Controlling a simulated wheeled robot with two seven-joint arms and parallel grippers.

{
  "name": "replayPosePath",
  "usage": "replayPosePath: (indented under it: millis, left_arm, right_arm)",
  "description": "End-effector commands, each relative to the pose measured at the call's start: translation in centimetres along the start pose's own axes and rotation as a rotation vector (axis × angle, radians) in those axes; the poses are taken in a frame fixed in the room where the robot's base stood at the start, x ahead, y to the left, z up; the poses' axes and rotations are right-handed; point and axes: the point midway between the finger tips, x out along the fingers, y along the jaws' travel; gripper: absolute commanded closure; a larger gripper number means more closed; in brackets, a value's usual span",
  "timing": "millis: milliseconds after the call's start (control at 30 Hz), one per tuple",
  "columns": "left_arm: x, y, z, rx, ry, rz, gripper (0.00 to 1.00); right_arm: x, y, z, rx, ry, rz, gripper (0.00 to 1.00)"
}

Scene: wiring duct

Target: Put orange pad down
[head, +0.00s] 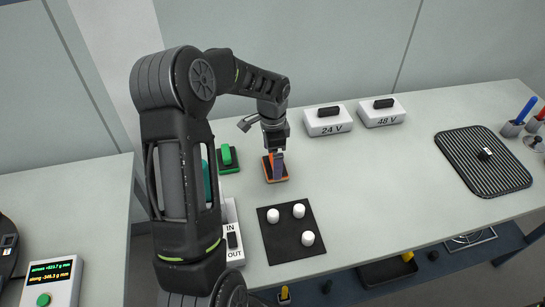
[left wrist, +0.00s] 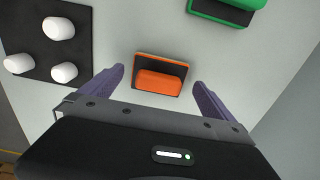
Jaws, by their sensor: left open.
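The orange pad (left wrist: 159,82) lies on the table with its dark base and raised orange grip facing up in the left wrist view. In the head view the orange pad (head: 268,170) sits under my left gripper, which partly hides it. My left gripper (head: 276,153) points down over the pad. In the left wrist view the purple fingers of my left gripper (left wrist: 155,92) are spread wide on both sides of the pad, with a gap to it on each side. Nothing is between the fingertips except the pad beyond them. My right gripper is not in view.
A green pad (head: 228,158) lies left of the orange one. A black mat (head: 290,250) with three white cylinders is in front. Boxes marked 24 V (head: 328,127) and 48 V (head: 381,118) stand behind. A ribbed black mat (head: 482,180) lies right; the table middle is clear.

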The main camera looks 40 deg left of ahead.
Motion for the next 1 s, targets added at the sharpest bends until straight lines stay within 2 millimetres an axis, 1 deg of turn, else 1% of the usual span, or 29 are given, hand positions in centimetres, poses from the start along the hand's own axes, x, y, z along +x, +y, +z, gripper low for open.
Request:
replayPosePath:
  millis: [33,167,233,367,500,1000]
  left_arm:
    - [-1.6,0.0,0.0,0.0,0.0,-0.002,0.0]
    - [-3.9,0.1,-0.1,0.001,0.001,-0.002,0.0]
    - [-4.4,0.1,-0.1,0.0,0.001,-0.003,0.0]
    - [-5.5,0.1,-0.1,0.0,0.0,0.0,0.0]
    - [-5.9,0.1,-0.1,0.001,0.0,0.0,0.0]
    - [-5.8,0.1,-0.1,0.0,0.0,0.0,0.0]
  right_arm:
    - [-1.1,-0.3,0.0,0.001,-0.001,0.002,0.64]
    - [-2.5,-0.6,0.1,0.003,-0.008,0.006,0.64]
    - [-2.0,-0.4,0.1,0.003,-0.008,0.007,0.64]
    - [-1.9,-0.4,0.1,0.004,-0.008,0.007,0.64]
    - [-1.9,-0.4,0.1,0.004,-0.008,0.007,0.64]
    - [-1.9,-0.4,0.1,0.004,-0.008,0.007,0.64]
